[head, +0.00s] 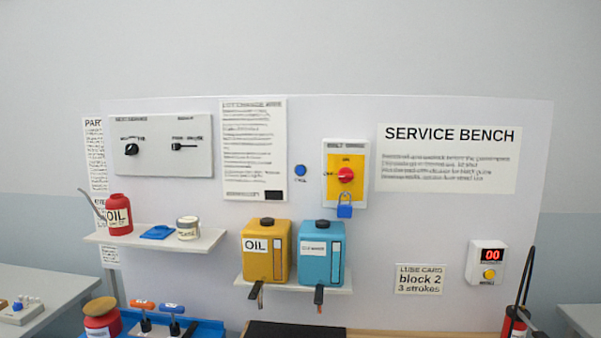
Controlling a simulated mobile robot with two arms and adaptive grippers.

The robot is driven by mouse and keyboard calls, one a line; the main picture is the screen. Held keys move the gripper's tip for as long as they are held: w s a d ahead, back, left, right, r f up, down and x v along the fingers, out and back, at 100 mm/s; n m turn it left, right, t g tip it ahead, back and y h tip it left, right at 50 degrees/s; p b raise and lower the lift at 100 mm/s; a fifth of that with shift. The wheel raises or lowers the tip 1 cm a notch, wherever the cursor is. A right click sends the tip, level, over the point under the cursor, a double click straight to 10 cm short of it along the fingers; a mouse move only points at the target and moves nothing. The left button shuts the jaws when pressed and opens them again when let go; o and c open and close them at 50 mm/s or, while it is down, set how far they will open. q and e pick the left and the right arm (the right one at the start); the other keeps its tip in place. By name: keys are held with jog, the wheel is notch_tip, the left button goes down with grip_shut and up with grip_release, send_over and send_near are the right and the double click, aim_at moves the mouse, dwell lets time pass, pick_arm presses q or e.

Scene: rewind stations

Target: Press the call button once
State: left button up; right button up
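A small round blue button (300,170) is on the upright white panel, left of the yellow switch plate. A small label under it seems to read "CALL". Nothing touches or covers it. Neither of my grippers is in the head view.
A red rotary switch (345,175) sits on the yellow plate with a blue padlock (344,206) below. A yellow oil tank (266,255) and a blue tank (320,255) stand on a shelf below the button. A counter box (487,262) reads "00".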

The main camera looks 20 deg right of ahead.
grip_shut()
dwell(1.0)
